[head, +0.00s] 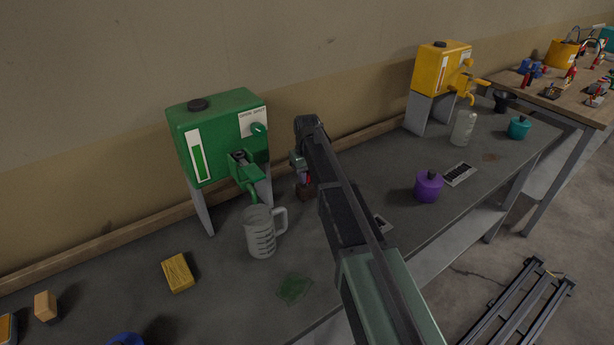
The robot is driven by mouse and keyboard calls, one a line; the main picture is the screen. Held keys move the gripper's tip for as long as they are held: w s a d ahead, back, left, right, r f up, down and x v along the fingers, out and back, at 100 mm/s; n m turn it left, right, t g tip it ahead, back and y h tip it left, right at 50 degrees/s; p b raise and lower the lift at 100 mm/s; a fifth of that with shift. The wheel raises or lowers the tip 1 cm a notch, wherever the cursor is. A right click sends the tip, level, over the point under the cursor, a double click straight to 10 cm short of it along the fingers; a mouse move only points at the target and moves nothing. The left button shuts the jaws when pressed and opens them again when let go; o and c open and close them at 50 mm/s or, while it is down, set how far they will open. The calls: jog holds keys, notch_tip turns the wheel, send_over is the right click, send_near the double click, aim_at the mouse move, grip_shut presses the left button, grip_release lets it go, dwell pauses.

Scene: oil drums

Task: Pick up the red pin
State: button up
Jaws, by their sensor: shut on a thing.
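My gripper (302,172) is in front of the wall, just right of the green drum, seen from behind and partly hidden by my own arm. It is shut on a small red piece, which looks like the red pin (305,181). Only a little of the pin shows below the jaws. A small dark brown block (304,193) is right under it on the bench. I cannot tell whether the pin still touches the block.
The green drum (218,135) with a tap stands left, above a clear measuring jug (260,232). A yellow drum (442,68), clear bottle (463,128), purple container (428,186) and teal container (519,128) are right. A yellow sponge-like block (178,273) lies front left.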

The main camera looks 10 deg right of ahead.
notch_tip(320, 180, up, 19)
jog(key=p, duration=1.7)
jog(key=shift+f+p, duration=0.15)
jog(key=shift+p, duration=0.25)
